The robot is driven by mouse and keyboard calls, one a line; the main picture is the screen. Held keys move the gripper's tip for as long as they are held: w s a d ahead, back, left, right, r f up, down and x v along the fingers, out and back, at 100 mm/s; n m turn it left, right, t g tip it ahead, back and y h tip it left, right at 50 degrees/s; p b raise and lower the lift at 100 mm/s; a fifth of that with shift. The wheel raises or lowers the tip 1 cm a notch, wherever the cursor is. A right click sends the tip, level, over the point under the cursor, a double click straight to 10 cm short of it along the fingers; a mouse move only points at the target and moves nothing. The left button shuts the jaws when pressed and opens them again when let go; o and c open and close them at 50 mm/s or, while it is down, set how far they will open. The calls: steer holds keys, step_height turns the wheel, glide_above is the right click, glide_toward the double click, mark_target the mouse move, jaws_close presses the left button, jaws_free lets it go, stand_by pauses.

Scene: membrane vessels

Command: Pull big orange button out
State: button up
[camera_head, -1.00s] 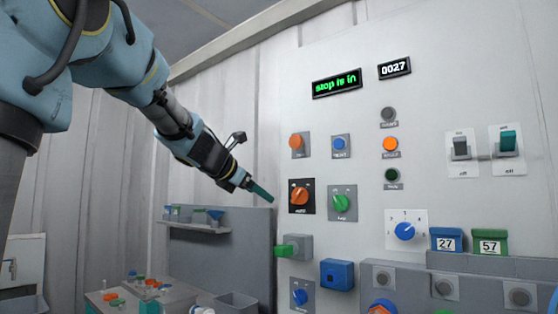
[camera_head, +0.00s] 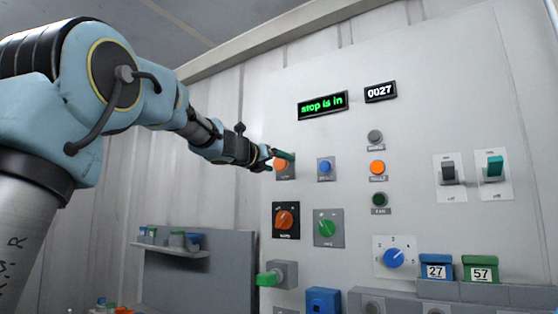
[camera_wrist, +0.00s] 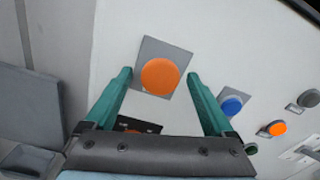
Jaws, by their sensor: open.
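The big orange button (camera_head: 281,165) sits on a grey square plate at the upper left of the panel. In the wrist view the button (camera_wrist: 160,77) is a round orange disc, with the open fingers of my gripper (camera_wrist: 157,84) to either side of it. In the head view my gripper (camera_head: 280,158) is at the button and partly covers it. I cannot tell whether the fingertips touch the panel. The display (camera_head: 323,105) reads "stop is in".
A blue button (camera_head: 325,168) is just right of the orange one. An orange knob (camera_head: 285,219) and a green knob (camera_head: 326,228) are below. A small orange button (camera_head: 377,167) and switches (camera_head: 449,173) are further right. A grey shelf (camera_head: 172,249) is lower left.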

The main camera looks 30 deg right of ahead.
steer(key=shift+w+d, duration=0.3)
steer(key=shift+d, duration=0.25)
jaws_close()
stand_by(0.5)
